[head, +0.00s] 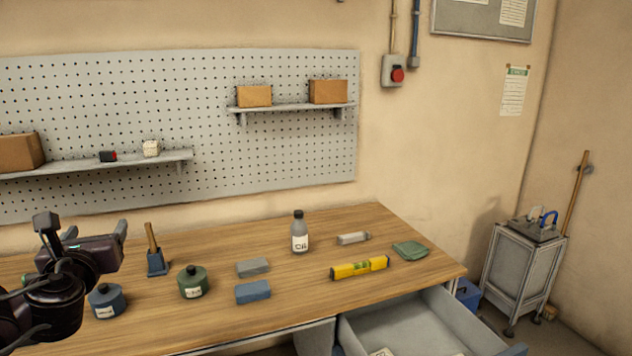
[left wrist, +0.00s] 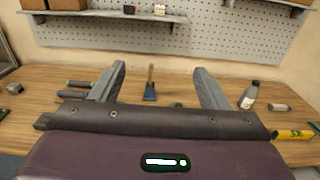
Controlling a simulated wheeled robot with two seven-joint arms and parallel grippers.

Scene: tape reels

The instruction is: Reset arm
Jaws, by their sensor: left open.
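My left gripper (head: 84,230) is raised over the left part of the wooden bench (head: 330,300) in the head view. In the left wrist view its two grey fingers (left wrist: 160,85) stand wide apart with nothing between them that they touch. A blue holder with a wooden handle (head: 156,258) stands on the bench beyond the gripper; it also shows between the fingers in the left wrist view (left wrist: 150,90). My right gripper is in neither view. No tape reels can be made out clearly.
On the bench are a blue container (head: 106,301), a green container (head: 193,282), grey and blue blocks (head: 253,292), a bottle (head: 299,235), a yellow level (head: 359,268) and a green cloth (head: 410,250). An open drawer (head: 410,325) juts out at front right. Shelves (head: 290,107) hang on the pegboard.

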